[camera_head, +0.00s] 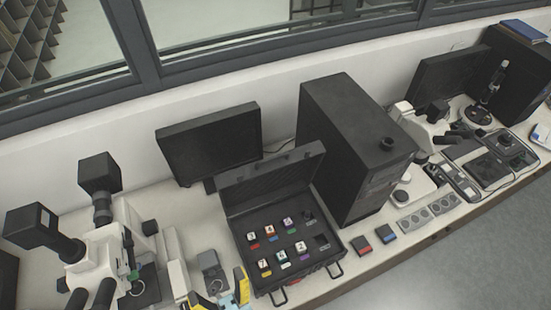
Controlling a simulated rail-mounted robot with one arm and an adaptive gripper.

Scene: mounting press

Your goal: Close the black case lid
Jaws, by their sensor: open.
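The black case (336,268) stands open on the white bench in the middle of the head view. Its lid (262,186) is hinged at the back, raised and leaning back in front of a monitor. Inside the case are dark foam and several small numbered blocks in different colours, in two rows. Two handles show on the case's front side. I do not see my gripper in this view.
A black box-shaped unit (340,130) stands close to the right of the lid. A dark monitor (210,140) is behind it. A white microscope (100,255) and small yellow and blue items (240,288) are to the left. Two small boxes (373,241) lie to the right.

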